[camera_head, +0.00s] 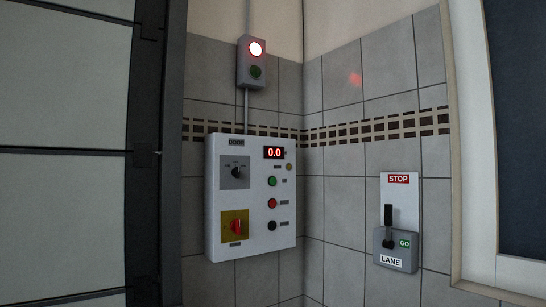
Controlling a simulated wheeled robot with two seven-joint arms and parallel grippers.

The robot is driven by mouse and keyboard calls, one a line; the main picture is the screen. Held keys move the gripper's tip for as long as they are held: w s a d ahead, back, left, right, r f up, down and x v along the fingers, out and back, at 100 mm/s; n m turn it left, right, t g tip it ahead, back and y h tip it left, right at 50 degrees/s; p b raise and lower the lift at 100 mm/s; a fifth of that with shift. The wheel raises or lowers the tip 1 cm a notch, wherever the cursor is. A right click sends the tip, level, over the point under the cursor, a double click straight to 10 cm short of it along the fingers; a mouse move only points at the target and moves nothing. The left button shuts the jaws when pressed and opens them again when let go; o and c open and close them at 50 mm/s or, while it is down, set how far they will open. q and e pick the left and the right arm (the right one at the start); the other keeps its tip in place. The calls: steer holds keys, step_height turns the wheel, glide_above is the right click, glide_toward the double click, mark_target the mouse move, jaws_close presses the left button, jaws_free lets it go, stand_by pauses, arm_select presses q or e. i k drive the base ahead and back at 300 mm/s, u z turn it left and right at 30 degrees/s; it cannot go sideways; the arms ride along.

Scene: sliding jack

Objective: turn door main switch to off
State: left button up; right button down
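The door control box (251,195) is a white panel mounted on the tiled wall, with a small "DOOR" label at its top. Its main switch (236,227) is a red rotary handle on a yellow plate at the lower left of the box. The handle looks roughly upright; its markings are too small to read. A black selector knob (236,172) on a grey plate sits above it. A red display (274,153) reads 0.0. Neither of my grippers is in view.
Green, red and black buttons (272,203) line the box's right side. A signal light (251,61) above glows red. A lane lever unit (396,225) with STOP and GO labels is on the right wall. A large panelled door (65,150) fills the left.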

mark_target(235, 226)
steer(key=u, duration=0.5)
steer(key=k, duration=0.6)
steer(key=u, duration=0.5)
steer(key=i, duration=1.35)
steer(key=z, duration=1.3)
steer(key=i, duration=1)
steer(key=z, duration=0.95)
